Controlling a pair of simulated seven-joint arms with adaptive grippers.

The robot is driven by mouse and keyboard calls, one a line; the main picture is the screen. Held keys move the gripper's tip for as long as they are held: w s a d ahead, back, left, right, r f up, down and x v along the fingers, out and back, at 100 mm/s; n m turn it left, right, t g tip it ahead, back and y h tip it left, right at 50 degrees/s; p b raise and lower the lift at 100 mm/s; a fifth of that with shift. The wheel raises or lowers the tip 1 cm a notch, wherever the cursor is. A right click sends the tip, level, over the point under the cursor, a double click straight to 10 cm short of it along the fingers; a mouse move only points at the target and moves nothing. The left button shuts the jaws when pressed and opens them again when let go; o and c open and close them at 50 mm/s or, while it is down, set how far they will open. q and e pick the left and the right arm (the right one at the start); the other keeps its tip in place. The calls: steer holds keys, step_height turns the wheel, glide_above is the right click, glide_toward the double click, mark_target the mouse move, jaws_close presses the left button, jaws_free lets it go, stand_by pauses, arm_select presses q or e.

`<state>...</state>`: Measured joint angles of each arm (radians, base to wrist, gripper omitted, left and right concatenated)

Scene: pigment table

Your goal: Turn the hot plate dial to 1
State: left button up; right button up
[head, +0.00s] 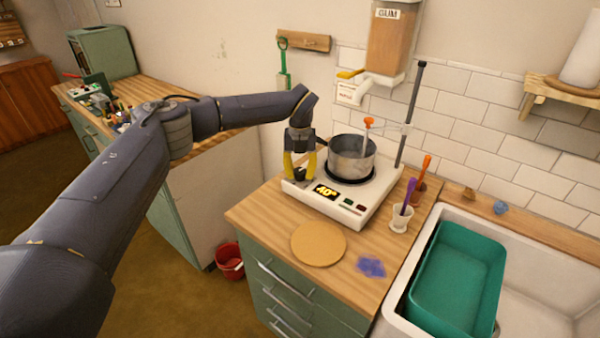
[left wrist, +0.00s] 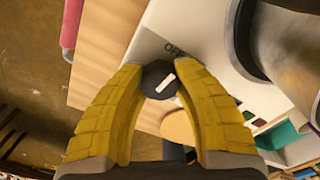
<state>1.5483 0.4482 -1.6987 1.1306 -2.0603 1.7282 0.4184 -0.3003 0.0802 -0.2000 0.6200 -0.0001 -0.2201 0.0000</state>
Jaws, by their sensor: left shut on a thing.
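The black dial (left wrist: 160,80) is at the hot plate's left end, with a white pointer mark. In the left wrist view, the lettering "OFF" shows beside the dial, partly cut off; no "1" can be read. My left gripper (head: 299,174) comes down from above, its yellow fingers shut on the dial from both sides. My right gripper is not in view.
A thin stand rod (head: 410,115) rises behind. The sink with a green tub (head: 458,280) is at the right.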

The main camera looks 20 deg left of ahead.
mark_target(300, 170)
arm_select(q)
steer(key=m, duration=0.5)
steer(key=shift+m, duration=2.7)
steer(key=o, duration=1.3)
steer(key=shift+o, duration=0.2)
steer(key=shift+r, duration=0.1)
step_height(300, 170, up, 12)
